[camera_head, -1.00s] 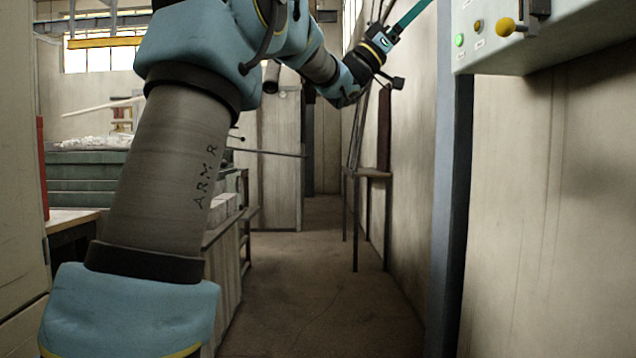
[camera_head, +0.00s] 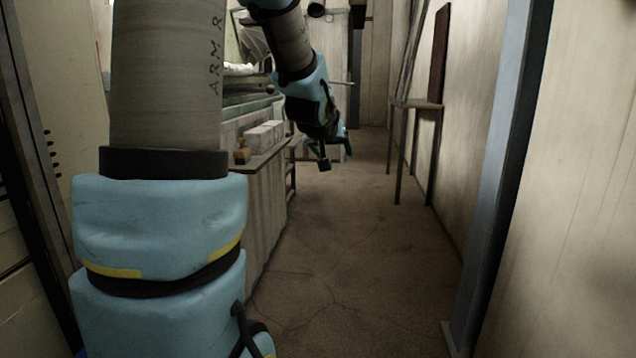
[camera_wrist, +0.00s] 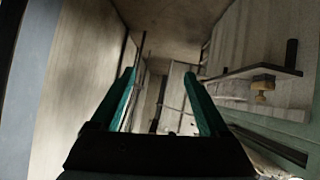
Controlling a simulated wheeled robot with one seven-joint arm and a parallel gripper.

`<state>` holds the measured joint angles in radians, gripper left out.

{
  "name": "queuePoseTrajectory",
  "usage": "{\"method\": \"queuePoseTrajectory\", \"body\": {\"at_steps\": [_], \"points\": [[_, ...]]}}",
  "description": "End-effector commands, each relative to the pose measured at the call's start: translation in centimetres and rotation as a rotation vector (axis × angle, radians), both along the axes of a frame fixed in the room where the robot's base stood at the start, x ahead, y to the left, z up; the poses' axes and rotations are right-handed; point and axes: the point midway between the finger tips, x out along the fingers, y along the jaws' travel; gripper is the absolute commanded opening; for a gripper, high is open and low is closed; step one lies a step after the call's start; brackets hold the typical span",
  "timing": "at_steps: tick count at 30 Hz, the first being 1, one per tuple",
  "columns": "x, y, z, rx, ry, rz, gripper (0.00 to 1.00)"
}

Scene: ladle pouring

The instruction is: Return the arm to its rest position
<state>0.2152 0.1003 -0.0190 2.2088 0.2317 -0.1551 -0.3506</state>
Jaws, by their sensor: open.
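My gripper (camera_head: 331,144) hangs at the end of my arm in the middle of the head view, beyond the end of a workbench in the picture. It is small and partly hidden behind my wrist. In the wrist view my gripper (camera_wrist: 160,76) shows two teal fingers standing wide apart, with nothing between them. My forearm bends downward from the top of the head view, and my big lower arm links fill its left side.
The workbench (camera_head: 262,185) stands left of the aisle, with pale blocks (camera_head: 264,134) and a small brown wooden object (camera_head: 243,151) on it. The aisle floor (camera_head: 370,260) is clear.

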Motion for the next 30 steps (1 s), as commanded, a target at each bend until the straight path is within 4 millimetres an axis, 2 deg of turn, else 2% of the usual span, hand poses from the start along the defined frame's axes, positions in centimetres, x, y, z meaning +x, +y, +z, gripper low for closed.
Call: {"method": "queuePoseTrajectory", "body": {"at_steps": [1,3,6,12,17,19,26,30], "points": [[-2.0,1.8,-2.6,0.040,0.087,0.023,0.78],[-5.1,3.9,-5.8,0.094,0.210,0.043,0.78],[-9.7,6.3,-9.6,0.150,0.372,0.058,0.78],[-17.9,9.1,-14.2,0.214,0.630,0.056,0.78],[-24.0,10.4,-16.3,0.232,0.812,0.041,0.78],[-24.2,10.4,-14.2,0.235,0.819,0.036,0.78],[-24.1,10.4,-9.4,0.235,0.816,0.037,0.78],[-24.1,10.4,-5.4,0.234,0.815,0.037,0.78]]}}
